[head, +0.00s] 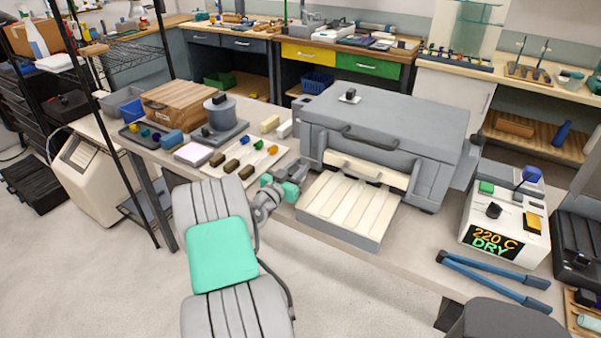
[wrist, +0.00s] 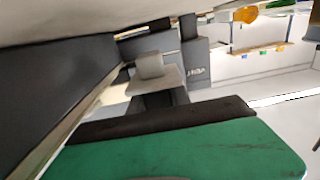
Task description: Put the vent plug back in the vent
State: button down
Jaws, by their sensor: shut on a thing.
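My gripper (head: 281,189), with teal fingers, is low at the left of the grey kiln (head: 390,125), beside its pale front shelf (head: 345,205). In the wrist view a green finger with a dark pad fills the bottom. Just beyond the pad is a pale stepped piece (wrist: 155,75) with a flat flange and a narrower block, apparently the vent plug, held by its dark part. The fingers hide most of it in the head view. A small pale plate with a dark block (head: 349,96) sits on the kiln top. I cannot make out an open vent hole.
A white tray (head: 232,170) with dark blocks and coloured rods lies left of my gripper. A grey pot on a base (head: 219,115) and a wooden box (head: 188,102) stand behind it. A white "220 C DRY" unit (head: 505,225) and blue-handled tongs (head: 490,278) are at right.

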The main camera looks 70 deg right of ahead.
jog(key=shift+f, duration=1.4)
jog(key=shift+f, duration=0.25)
jog(key=c, duration=1.2)
grip_release()
jog(key=shift+r, duration=0.1)
jog(key=shift+r, duration=0.1)
